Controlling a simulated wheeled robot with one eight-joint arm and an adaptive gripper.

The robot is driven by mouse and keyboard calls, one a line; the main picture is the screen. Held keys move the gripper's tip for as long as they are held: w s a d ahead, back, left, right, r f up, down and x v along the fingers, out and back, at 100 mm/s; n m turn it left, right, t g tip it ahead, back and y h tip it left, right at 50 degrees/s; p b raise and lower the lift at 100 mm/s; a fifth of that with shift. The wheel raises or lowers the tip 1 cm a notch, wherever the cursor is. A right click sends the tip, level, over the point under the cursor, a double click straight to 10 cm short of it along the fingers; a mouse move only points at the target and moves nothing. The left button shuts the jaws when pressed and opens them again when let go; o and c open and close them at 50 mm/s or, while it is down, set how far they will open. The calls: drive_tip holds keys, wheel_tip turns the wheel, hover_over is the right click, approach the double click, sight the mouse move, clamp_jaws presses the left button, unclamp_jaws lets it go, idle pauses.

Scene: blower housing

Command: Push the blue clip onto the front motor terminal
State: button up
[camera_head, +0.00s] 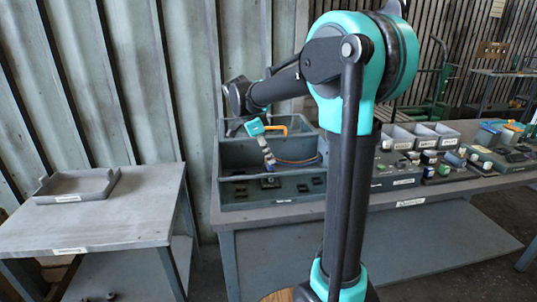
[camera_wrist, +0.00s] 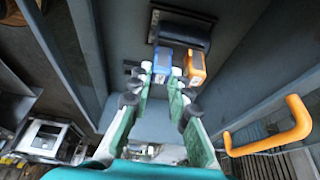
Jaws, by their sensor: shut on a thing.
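The blue clip (camera_wrist: 162,60) shows between my fingertips in the wrist view. My gripper (camera_wrist: 161,72) is shut on it. The orange clip (camera_wrist: 196,66) sits just right of the blue one, beside my right fingertip. Both clips lie against the near edge of a dark block (camera_wrist: 180,31), which looks like the motor. Whether the blue clip is seated on a terminal is hidden. In the head view my gripper (camera_head: 269,164) points down inside the grey housing box (camera_head: 245,199), and the clips are too small to make out.
An orange looped handle (camera_wrist: 285,130) stands right of my fingers. The box walls and divider rise around my gripper. Grey bins (camera_head: 440,130) and small parts stand right on the bench. A side table (camera_head: 110,225) holds a tray (camera_head: 78,186).

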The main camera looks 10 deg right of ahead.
drive_tip(key=shift+f, duration=0.3)
drive_tip(key=o, duration=1)
drive_tip(key=shift+c, duration=0.2)
drive_tip(key=v, duration=1.2)
drive_tip(key=shift+s, duration=0.1)
